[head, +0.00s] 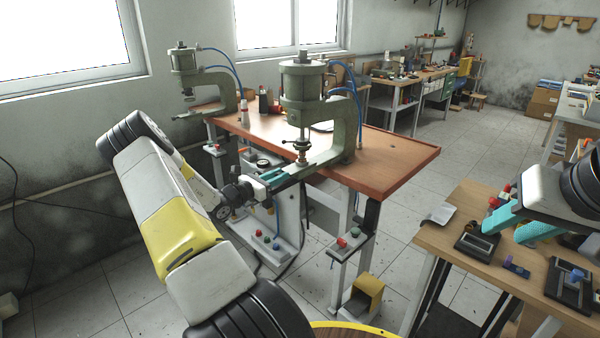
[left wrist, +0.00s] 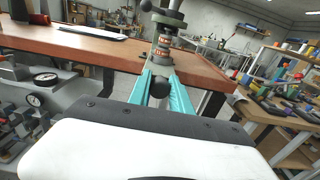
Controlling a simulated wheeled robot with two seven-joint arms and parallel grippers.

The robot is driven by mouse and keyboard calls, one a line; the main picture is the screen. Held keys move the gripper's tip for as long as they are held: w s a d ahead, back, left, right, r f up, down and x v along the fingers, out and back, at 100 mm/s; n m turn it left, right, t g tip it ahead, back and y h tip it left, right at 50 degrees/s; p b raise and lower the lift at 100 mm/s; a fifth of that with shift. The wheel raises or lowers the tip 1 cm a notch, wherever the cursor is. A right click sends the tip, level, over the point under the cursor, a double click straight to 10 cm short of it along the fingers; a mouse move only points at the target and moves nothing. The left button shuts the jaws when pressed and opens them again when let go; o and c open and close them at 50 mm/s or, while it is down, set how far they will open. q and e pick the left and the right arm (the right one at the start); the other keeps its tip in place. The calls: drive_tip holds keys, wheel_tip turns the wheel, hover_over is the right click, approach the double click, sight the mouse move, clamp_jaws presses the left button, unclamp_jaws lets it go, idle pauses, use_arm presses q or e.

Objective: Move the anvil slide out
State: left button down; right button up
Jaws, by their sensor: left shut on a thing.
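Two pneumatic presses stand on the wooden bench; the nearer green press (head: 304,85) has its ram above a flat anvil slide (head: 318,158) that sticks out past the bench's front edge. My left gripper (head: 273,179) has its teal fingers at the slide's outer end. In the left wrist view my left gripper (left wrist: 161,86) is shut on the slide, with a dark round knob (left wrist: 160,88) between the fingers. The slide's grip point is partly hidden by the fingers in the head view. My right gripper (head: 500,229) seems open and empty over the right table.
The farther press (head: 185,62) stands at the bench's left end. Button boxes and a gauge sit below the bench edge. The right table (head: 450,239) carries dark fixtures and small parts. The right part of the bench top (head: 400,155) is clear.

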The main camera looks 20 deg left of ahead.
use_arm(q)
drive_tip(key=shift+s+a, duration=0.1)
idle(0.5)
drive_tip(key=v, duration=1.2)
drive_tip(key=shift+s, duration=0.25)
drive_tip(key=shift+a+f, duration=0.1)
drive_tip(key=c, duration=1.2)
unclamp_jaws()
drive_tip(key=v, duration=0.7)
drive_tip(key=shift+s+a, duration=0.1)
drive_tip(key=shift+s, duration=0.2)
